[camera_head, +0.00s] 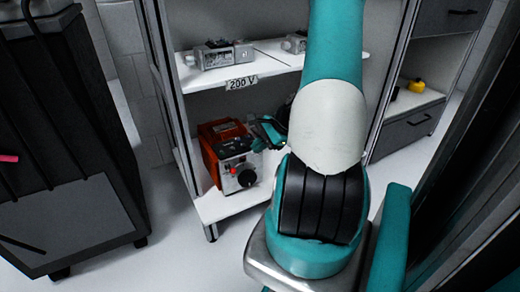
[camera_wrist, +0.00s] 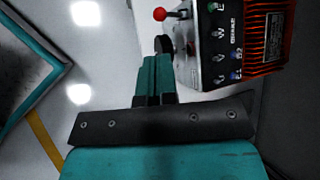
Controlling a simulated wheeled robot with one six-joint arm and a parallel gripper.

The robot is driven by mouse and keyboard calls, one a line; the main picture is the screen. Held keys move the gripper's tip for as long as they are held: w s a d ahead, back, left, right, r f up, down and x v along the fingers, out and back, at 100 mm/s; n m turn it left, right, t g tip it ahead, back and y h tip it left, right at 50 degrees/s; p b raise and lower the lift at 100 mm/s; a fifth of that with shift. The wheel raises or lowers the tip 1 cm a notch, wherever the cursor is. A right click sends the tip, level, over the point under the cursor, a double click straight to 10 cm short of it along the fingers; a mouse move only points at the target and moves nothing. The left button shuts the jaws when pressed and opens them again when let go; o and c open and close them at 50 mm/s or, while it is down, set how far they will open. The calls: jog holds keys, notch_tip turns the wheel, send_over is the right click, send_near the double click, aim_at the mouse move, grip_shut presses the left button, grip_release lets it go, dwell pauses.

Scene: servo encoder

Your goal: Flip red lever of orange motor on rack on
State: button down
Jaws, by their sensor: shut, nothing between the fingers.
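The orange motor (camera_head: 222,138) stands on the lower shelf of the rack, with a grey front panel and a black knob (camera_head: 246,177). Its red lever (camera_head: 234,171) is on the front panel. In the wrist view the red lever (camera_wrist: 160,14) is a red ball on a thin stem, jutting from the grey panel beside the orange ribbed housing (camera_wrist: 262,55). My gripper (camera_wrist: 155,58) is shut and empty, its teal fingertips close to the black knob (camera_wrist: 163,44) and apart from the lever. In the head view my gripper (camera_head: 268,132) is beside the motor's upper right, partly hidden by my arm.
The upper shelf (camera_head: 265,60) with a "200 V" label (camera_head: 242,83) lies above the motor and holds grey devices (camera_head: 222,53). A rack post (camera_head: 172,95) stands left. A dark cabinet (camera_head: 60,130) is at the far left, with clear floor between. Drawers (camera_head: 405,133) stand right.

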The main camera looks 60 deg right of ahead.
aim_at(235, 170)
jog(key=b+x, duration=0.5)
jog(key=x, duration=0.5)
jog(key=shift+f, duration=0.1)
